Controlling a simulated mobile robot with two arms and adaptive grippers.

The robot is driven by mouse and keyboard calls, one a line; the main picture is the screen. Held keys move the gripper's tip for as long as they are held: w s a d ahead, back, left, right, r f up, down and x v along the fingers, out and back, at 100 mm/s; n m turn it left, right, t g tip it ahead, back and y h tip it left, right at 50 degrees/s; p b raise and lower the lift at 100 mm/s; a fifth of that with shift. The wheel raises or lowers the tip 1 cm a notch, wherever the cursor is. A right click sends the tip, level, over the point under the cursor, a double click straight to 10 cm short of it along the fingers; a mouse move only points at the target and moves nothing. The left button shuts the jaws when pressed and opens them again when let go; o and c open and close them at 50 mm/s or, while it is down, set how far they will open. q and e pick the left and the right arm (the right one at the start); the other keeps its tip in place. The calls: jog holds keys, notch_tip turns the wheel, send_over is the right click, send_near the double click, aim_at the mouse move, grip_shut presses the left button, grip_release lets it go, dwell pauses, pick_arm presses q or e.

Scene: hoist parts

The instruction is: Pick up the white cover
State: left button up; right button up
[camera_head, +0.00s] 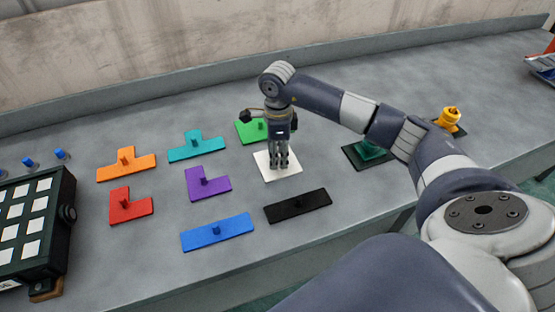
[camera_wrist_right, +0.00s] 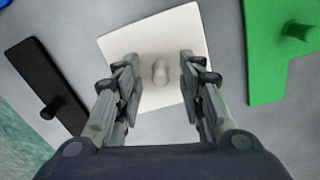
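The white cover (camera_head: 284,176) is a flat white plate lying on the grey bench. In the right wrist view the white cover (camera_wrist_right: 152,42) has a short upright knob near its middle. My right gripper (camera_head: 281,166) points down over it. In the right wrist view my right gripper (camera_wrist_right: 160,70) is open, with one finger on each side of the knob and visible gaps between. The exact height of the fingertips above the plate is hard to tell. My left gripper is not in view.
The green plate (camera_head: 247,131) lies just behind the white cover and the black plate (camera_head: 298,206) in front. Purple (camera_head: 207,184), blue (camera_head: 217,232), teal, orange and red knobbed plates lie to the left.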

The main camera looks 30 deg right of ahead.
jog(key=shift+f, duration=0.3)
grip_shut()
jog(key=shift+r, duration=0.15)
